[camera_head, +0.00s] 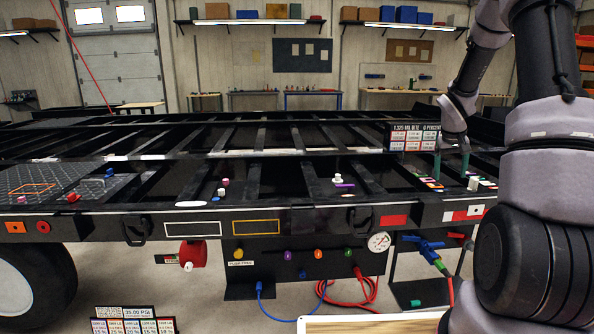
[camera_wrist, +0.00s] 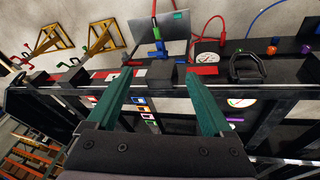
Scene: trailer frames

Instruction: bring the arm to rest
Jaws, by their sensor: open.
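My gripper (camera_head: 452,168) is at the right of the head view, pointing down over the near right part of the black trailer frame (camera_head: 270,212). Its two teal fingers are apart, with nothing between them. In the wrist view my gripper (camera_wrist: 157,78) also shows open and empty, with the trailer's side rail beyond the fingertips. Small coloured tags (camera_head: 428,184) lie on the frame just below the fingers. I cannot tell whether the fingertips touch anything. My arm comes in from the right edge and hides part of the frame.
A label board (camera_head: 415,137) stands just behind my gripper. A white knob (camera_head: 473,183) sits close to its right. A pressure gauge (camera_head: 379,242) and blue fittings (camera_head: 424,243) are below the rail. Workbenches (camera_head: 312,95) line the back wall. The air above the frame's middle is clear.

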